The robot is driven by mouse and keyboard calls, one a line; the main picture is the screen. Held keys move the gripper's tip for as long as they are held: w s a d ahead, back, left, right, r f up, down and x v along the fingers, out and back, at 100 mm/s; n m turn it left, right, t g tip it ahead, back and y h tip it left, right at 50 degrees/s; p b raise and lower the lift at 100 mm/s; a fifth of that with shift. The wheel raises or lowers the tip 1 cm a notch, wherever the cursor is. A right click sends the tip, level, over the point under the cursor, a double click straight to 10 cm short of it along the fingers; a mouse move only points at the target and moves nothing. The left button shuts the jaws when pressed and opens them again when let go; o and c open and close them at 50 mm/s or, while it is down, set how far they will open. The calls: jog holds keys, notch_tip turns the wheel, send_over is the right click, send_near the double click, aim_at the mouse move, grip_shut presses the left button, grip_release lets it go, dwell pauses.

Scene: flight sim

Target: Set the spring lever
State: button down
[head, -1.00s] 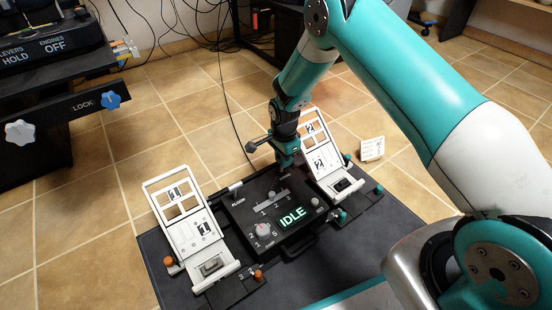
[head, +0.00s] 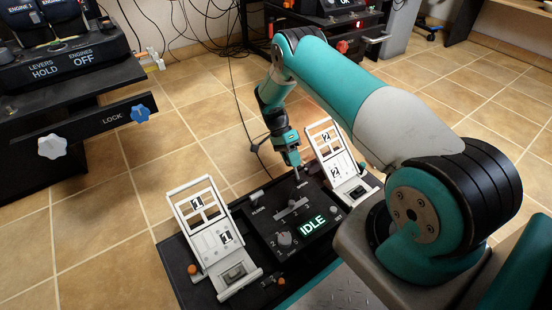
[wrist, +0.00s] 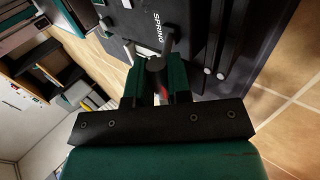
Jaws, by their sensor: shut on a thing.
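The control panel (head: 262,232) is a black box with a lit IDLE display (head: 312,226), standing between two white frames. My gripper (head: 296,168) points down at the panel's far edge, by the SPRING label. In the wrist view, the SPRING label (wrist: 157,33) is close beyond my gripper (wrist: 150,52). The fingers are shut on a dark round-ended piece, which looks like the spring lever (wrist: 156,66). Most of the lever is hidden by the fingers. Its angle cannot be told.
White frame 1 (head: 195,202) stands left of the panel and white frame 2 (head: 322,140) right of it, close to my gripper. A black console (head: 75,68) with LOCK knobs is at the upper left. Tiled floor (head: 110,240) is clear on the left.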

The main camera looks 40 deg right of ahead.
jog(key=shift+s+d+f, duration=0.1)
jog(key=shift+s+d, duration=0.05)
jog(key=shift+d, duration=0.3)
jog(key=shift+a, duration=0.25)
jog(key=c, duration=1.2)
grip_release()
jog(key=shift+o, duration=0.6)
jog(key=shift+w+a, duration=0.15)
jog(key=shift+w, duration=0.05)
notch_tip(320, 180, up, 20)
jog(key=p, duration=1)
